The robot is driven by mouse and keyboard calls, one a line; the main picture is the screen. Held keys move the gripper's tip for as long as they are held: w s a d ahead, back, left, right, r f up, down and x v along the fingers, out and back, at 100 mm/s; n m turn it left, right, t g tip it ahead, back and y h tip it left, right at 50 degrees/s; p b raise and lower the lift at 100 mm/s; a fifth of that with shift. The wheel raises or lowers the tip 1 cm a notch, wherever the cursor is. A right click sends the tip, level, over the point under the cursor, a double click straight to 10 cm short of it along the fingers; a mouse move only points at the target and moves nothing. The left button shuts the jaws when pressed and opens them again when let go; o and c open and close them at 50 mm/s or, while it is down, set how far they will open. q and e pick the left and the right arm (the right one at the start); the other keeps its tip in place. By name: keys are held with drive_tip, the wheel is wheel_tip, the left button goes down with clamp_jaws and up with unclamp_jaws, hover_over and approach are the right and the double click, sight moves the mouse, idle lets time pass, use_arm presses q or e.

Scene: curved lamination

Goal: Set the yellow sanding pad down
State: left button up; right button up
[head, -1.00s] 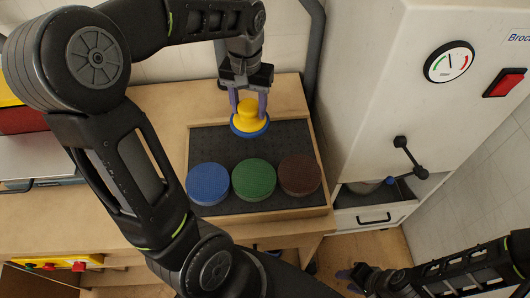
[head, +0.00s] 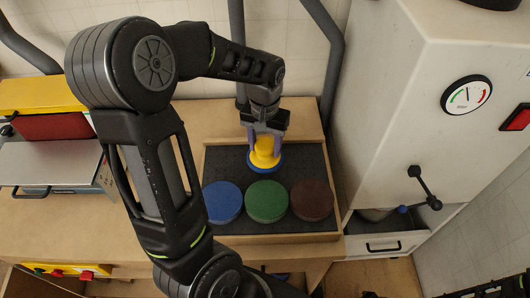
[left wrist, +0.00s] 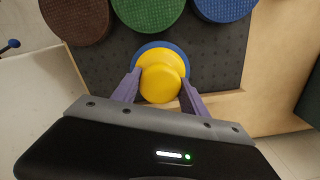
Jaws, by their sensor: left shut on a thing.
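The yellow sanding pad (head: 264,150) has a yellow knob and a blue disc underneath. My left gripper (head: 265,145) is shut on its knob, with a purple finger on each side. The pad is upright at the back part of the dark mat (head: 226,163), behind the coloured discs. I cannot tell whether its underside touches the mat. In the left wrist view the pad (left wrist: 160,80) sits between the two fingers (left wrist: 160,88), over the mat near its wooden edge. My right gripper is too cut off at the bottom of the head view to make out.
Blue (head: 222,202), green (head: 266,201) and dark brown (head: 312,199) discs stand in a row on the mat, in front of the pad. A white machine (head: 400,130) with a gauge and lever stands right of the wooden bench (head: 120,217).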

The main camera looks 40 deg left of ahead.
sight(265, 154)
use_arm(q)
drive_tip(key=shift+f, duration=1.85)
drive_tip(key=shift+f, duration=0.15)
drive_tip(key=o, duration=1.2)
wheel_tip(265, 154, up, 12)
drive_tip(key=shift+r+b, duration=0.2)
drive_tip(key=shift+b, duration=0.3)
